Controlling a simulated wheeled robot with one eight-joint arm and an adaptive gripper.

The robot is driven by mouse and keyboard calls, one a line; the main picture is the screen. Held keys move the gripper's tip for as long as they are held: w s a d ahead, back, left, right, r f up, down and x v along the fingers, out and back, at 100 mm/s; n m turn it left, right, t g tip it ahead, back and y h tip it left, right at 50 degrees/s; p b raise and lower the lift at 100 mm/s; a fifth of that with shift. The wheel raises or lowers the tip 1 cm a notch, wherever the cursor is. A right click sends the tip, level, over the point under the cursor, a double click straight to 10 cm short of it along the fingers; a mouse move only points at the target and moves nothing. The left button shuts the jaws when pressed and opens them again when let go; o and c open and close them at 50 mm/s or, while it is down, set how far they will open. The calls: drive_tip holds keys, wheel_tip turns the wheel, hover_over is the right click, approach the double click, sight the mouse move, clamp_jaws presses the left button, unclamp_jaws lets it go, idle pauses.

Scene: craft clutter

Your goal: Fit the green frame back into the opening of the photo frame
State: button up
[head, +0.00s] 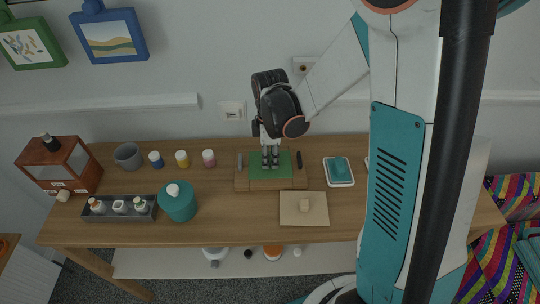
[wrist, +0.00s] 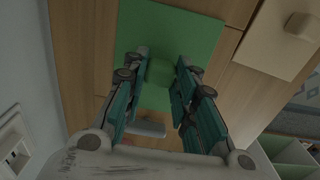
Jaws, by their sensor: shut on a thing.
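A flat green panel (head: 285,160) with a green knob (wrist: 160,72) lies over the top of a wooden block (head: 262,185) on the table. The green panel also shows large in the wrist view (wrist: 185,30). My gripper (head: 270,165) points down over it. In the wrist view my gripper (wrist: 160,80) has a finger on each side of the knob and is shut on it. I cannot tell whether the panel sits in an opening or rests above it. The opening itself is hidden. A green picture frame (head: 40,62) also hangs on the wall.
A beige board with a knob (head: 290,215) lies in front. A teal piece on a white tray (head: 339,171) is to the right. A teal jar (head: 177,203), a grey tray of bottles (head: 107,209), paint pots and a wooden box (head: 75,160) fill the left.

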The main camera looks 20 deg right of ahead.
sight(270, 158)
drive_tip(key=o, duration=1.1)
drive_tip(key=shift+c, duration=0.2)
wheel_tip(270, 158, up, 12)
drive_tip(key=s+r+m+t, duration=0.3)
drive_tip(key=s+m, duration=0.4)
drive_tip(key=s+r+m+t, duration=0.4)
drive_tip(key=s+m, duration=0.3)
drive_tip(key=s, duration=0.1)
